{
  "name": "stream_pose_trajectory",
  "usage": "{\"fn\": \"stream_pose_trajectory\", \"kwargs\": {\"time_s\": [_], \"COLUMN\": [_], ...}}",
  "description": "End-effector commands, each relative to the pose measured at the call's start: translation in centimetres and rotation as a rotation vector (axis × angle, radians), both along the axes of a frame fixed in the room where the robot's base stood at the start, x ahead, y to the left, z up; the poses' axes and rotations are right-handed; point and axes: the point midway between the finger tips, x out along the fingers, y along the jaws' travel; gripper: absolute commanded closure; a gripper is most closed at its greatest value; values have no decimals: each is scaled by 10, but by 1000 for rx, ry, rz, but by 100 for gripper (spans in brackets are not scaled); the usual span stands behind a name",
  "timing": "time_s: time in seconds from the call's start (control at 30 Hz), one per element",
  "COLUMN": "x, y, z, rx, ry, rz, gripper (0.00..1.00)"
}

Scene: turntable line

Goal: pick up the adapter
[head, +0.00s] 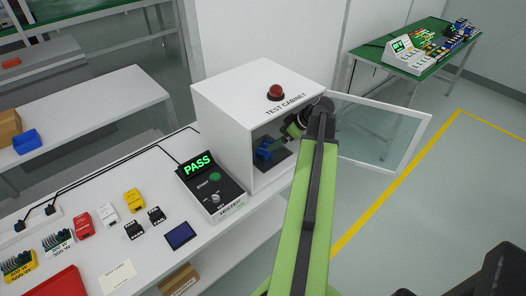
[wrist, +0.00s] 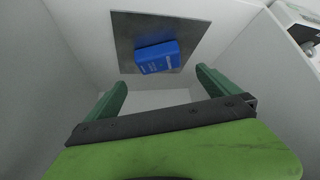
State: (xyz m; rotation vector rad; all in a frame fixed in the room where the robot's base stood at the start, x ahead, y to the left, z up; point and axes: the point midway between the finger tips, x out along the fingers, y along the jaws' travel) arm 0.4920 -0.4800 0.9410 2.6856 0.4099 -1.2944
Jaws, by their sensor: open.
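A blue block with a white printed label, which looks like the adapter, lies on a dark square plate (wrist: 125,35) inside the white test cabinet (head: 222,110). This blue adapter (wrist: 157,57) is ahead of my fingertips in the wrist view, near the middle. My gripper (wrist: 159,78) is open, with its two green fingers apart and nothing between them. In the head view my gripper (head: 283,137) reaches in through the cabinet's open front, and the adapter (head: 264,150) shows partly behind it.
The cabinet's glass door (head: 385,135) stands open to the right. Cabinet walls are close on both sides of my gripper. A tester (head: 210,185) reading PASS stands beside the cabinet. Several small coloured modules and a red tray (head: 62,284) are on the white table.

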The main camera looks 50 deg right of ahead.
Motion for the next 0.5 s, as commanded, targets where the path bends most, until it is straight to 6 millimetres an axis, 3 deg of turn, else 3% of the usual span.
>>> {"fn": "stream_pose_trajectory", "kwargs": {"time_s": [0.03,0.1,0.37,0.5], "x": [8,19,32,42], "y": [3,8,15,16], "z": [-19,-30,-37,-55], "rx": [0,1,0,0], "ry": [0,0,0,0], "rz": [5,8,13,14], "gripper": [0,0,0,0]}}
